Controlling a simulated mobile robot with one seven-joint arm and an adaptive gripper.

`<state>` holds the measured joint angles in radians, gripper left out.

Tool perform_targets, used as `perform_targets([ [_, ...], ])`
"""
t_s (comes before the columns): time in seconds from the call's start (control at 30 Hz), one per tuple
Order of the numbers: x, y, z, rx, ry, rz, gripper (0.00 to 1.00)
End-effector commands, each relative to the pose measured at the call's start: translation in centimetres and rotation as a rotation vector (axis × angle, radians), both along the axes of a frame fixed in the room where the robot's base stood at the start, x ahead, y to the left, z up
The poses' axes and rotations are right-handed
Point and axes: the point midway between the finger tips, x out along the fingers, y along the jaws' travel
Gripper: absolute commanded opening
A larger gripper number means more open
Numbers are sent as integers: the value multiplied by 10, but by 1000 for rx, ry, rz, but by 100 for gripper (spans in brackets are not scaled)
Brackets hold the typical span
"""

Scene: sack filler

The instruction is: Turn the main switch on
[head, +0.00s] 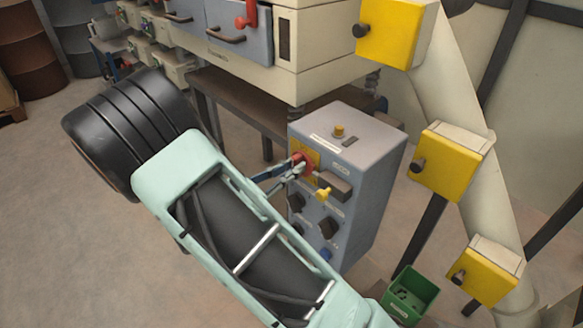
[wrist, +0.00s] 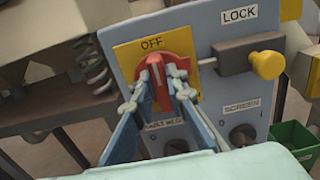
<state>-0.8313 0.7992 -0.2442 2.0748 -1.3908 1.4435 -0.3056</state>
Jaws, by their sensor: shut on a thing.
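The red main switch (head: 305,161) sits on a yellow plate on the front of a grey control box (head: 365,205). In the wrist view the red switch (wrist: 178,66) is under the word OFF, and its handle looks roughly upright. My gripper (head: 296,168) is shut on the switch handle, one finger on each side in the wrist view (wrist: 164,82). A grey sliding bolt (wrist: 243,54) with a yellow knob (wrist: 268,64) lies right of the switch under a LOCK label. Its thin rod points at the switch; I cannot tell whether it touches. The fingers hide part of the plate.
Dark knobs (head: 329,228) sit lower on the box, one under a SCREEN label. A green bin (head: 410,294) stands at the lower right. Yellow boxes (head: 452,162) on a pale pipe rise to the right. A cabinet (head: 320,40) stands behind.

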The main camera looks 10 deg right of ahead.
Motion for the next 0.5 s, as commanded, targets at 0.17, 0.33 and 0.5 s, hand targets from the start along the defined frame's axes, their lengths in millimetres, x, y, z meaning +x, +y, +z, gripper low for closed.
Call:
perform_targets([
  [0.17,0,0,0,5,-8,0,0],
  [0.33,0,0,-1,29,-50,0,0],
  [0.5,-1,0,-2,81,-138,0,0],
])
